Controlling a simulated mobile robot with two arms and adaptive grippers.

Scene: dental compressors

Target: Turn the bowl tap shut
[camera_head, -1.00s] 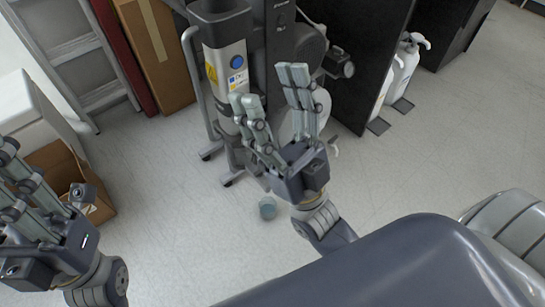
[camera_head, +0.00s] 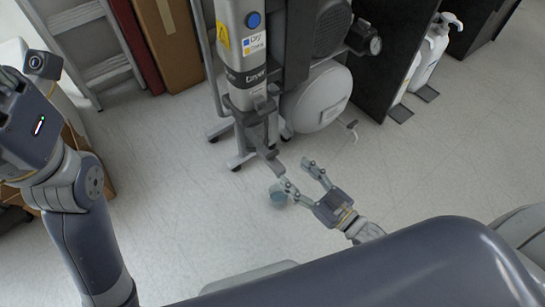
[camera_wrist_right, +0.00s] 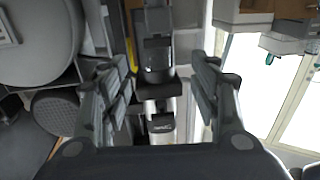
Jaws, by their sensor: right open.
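The grey upright cylinder (camera_head: 243,50) of the compressor unit carries a blue button and labels. Below it hangs a dark fitting (camera_head: 250,108) with a lever-like piece (camera_head: 268,152); I cannot tell for certain which part is the bowl tap. My right gripper (camera_head: 293,172) is open and empty, low beside the lever-like piece, with its fingers towards the unit. In the right wrist view, its spread fingers (camera_wrist_right: 160,92) frame a dark and silver cylindrical part (camera_wrist_right: 162,115). Contact cannot be seen. My left gripper body (camera_head: 30,120) is at the left edge, its fingers not clearly visible.
A round grey tank (camera_head: 322,97) is beside the unit, with a black panel (camera_head: 385,60) and white bottles (camera_head: 430,58) further right. Open floor lies left of the unit.

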